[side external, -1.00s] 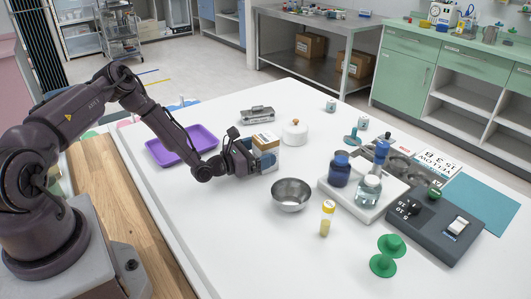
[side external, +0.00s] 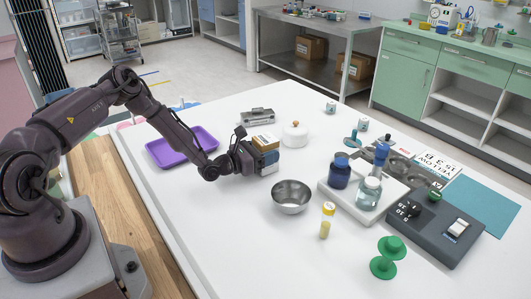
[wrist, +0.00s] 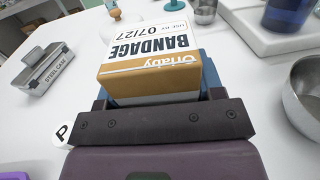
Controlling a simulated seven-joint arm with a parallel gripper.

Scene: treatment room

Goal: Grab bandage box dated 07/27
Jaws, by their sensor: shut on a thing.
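The bandage box (wrist: 150,60) is white and tan-brown, printed "BANDAGE" and "07/27", and fills the top middle of the wrist view. I cannot tell whether the box's bottom touches the table.
A steel bowl (side external: 291,196) stands just in front, and a white lidded jar (side external: 295,134) behind right. A grey metal tin (side external: 257,115) is behind, a purple tray (side external: 182,147) at left. Bottles stand on a white platform (side external: 345,200) at right. The table's front left is clear.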

